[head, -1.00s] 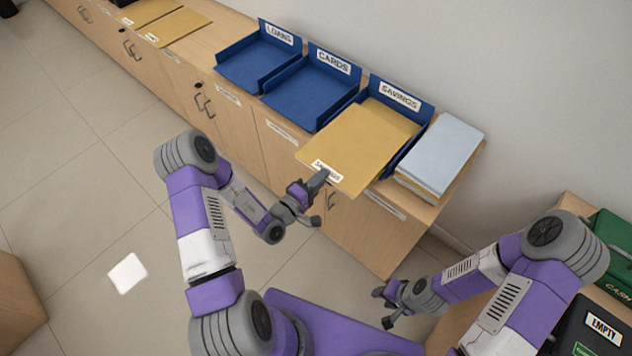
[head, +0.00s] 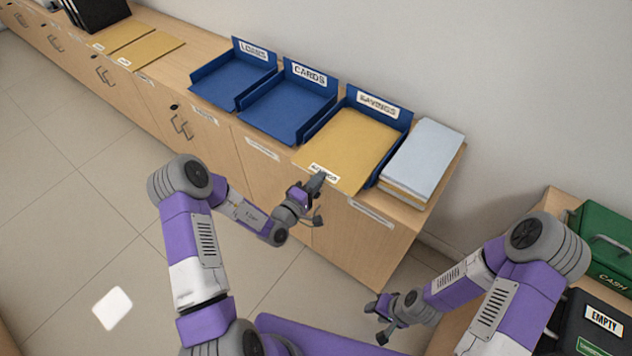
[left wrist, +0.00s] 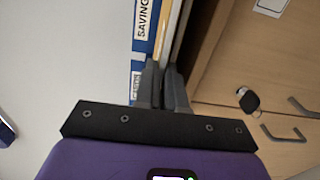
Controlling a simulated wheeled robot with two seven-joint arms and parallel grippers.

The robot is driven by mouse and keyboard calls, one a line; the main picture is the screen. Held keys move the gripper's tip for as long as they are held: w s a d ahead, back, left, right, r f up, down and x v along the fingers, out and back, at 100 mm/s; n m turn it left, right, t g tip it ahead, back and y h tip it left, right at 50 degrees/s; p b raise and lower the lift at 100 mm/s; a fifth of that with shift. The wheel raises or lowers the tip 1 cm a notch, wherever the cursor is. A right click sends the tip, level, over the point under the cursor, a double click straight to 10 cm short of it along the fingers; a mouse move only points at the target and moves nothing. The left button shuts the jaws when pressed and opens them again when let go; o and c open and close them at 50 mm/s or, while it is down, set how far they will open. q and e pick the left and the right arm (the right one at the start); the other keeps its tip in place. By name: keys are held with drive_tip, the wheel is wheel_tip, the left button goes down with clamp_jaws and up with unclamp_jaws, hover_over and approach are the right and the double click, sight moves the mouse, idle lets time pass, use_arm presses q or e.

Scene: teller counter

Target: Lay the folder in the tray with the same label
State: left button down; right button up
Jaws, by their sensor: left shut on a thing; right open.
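The yellow folder (head: 348,148) lies within the SAVINGS tray (head: 378,102), between its blue side walls, with its near end at the tray's open front. A white label sits on that near end, its text small and blurred. My left gripper (head: 318,182) is shut on the folder's near edge. The left wrist view shows the fingers (left wrist: 166,80) against the folder's yellow edge (left wrist: 169,28), beside the blue tray. The CARDS tray (head: 288,112) and LOANS tray (head: 232,82) are empty. My right gripper (head: 380,318) is open and empty, away from the cabinet.
A stack of grey and yellow folders (head: 425,155) stands right of the SAVINGS tray. Two yellow folders (head: 150,55) and black binders (head: 95,12) are at the far left of the cabinet top. A green cash box (head: 605,240) and black EMPTY box (head: 595,335) are at right.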

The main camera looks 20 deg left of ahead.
idle(0.4)
use_arm(q)
drive_tip(key=c, duration=1.1)
unclamp_jaws()
drive_tip(key=shift+c, duration=0.2)
